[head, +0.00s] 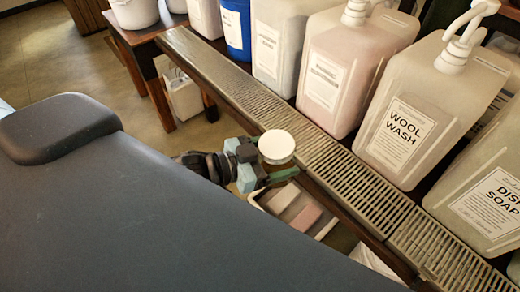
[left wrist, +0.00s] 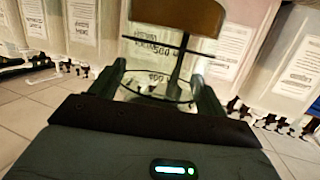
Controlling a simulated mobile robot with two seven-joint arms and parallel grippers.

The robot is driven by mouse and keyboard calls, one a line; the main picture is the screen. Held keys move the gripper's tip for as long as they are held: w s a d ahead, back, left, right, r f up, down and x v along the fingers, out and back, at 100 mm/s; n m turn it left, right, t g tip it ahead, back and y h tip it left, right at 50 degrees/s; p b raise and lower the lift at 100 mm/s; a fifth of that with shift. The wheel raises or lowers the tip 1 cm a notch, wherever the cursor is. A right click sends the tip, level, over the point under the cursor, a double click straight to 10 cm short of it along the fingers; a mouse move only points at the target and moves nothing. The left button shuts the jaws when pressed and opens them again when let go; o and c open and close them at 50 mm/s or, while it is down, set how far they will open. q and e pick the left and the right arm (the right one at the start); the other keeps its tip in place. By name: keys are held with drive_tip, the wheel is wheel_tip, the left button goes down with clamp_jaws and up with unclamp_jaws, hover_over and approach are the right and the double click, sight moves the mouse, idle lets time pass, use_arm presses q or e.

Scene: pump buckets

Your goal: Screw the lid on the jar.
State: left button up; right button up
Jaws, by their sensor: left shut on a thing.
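My left gripper (head: 268,170) reaches in from the left beside the slatted shelf edge, with its jaws shut on a clear, round-outlined jar. In the left wrist view, the jar's thin dark outline (left wrist: 157,98) shows between the two fingers. A round white-topped lid (head: 276,146) shows just above the gripper in the head view. In the left wrist view, a brown piece (left wrist: 178,14), apparently the lid's side, is above the jar, with a dark stem below it. I cannot tell whether lid and jar touch. My right gripper is not in view.
A slatted metal drip grate (head: 330,160) runs along the front of the shelf. Large pump containers stand behind it, including wool wash (head: 395,130) and dish soap (head: 490,200). A tray with coloured blocks (head: 300,208) is below the gripper. Open floor lies at upper left.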

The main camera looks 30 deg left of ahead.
use_arm(q)
drive_tip(key=w+d+r+m+g+h, duration=0.2)
drive_tip(key=w+d+m+g+h, duration=0.2)
drive_tip(key=d, duration=0.7)
drive_tip(key=shift+w+d+m+g+h, duration=0.2)
drive_tip(key=shift+d+m+g+h, duration=0.1)
drive_tip(key=shift+m+g, duration=0.2)
